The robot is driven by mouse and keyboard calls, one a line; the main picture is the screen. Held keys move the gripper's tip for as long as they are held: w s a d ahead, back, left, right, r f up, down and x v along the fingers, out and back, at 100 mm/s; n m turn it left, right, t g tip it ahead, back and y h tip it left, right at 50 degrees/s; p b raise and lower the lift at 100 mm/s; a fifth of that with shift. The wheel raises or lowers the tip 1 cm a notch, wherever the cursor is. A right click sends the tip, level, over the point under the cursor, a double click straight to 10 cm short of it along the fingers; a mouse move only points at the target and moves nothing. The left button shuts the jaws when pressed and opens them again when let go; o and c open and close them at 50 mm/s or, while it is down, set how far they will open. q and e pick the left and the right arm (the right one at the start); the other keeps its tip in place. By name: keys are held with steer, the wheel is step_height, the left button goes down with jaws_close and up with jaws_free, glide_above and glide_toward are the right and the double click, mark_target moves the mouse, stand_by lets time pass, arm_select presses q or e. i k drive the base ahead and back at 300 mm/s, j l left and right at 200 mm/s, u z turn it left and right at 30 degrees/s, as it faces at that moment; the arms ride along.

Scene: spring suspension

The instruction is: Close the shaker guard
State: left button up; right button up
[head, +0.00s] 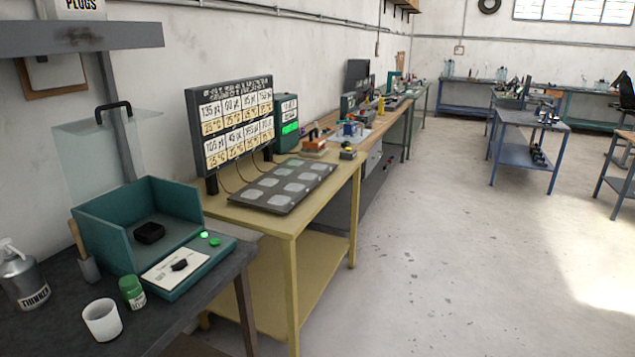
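The shaker (100,243) is a teal open-topped box on the dark bench at the left. Its guard (78,150) looks like a clear panel standing raised at the back of the box, with a black handle (113,105) at its top edge. The box is open at the top and front. A black block (149,232) sits inside. The front ledge carries a white label plate (172,266) with a black knob (180,265), a lit green light (204,234) and a green button (215,242). Neither of my grippers is in view.
On the dark bench (195,318) stand a white cup (102,319), a green bottle (132,292), a grey thinner bottle (22,275) and a brush (82,252). A grey shelf (80,37) overhangs the back. A yellow table (300,220) adjoins at the right.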

mark_target(98, 110)
steer(key=i+j+u, duration=0.1)
steer(key=j, duration=0.35)
steer(key=i+j+u, duration=0.15)
steer(key=j, duration=0.25)
steer(key=i+j+u, duration=0.1)
steer(key=j, duration=0.35)
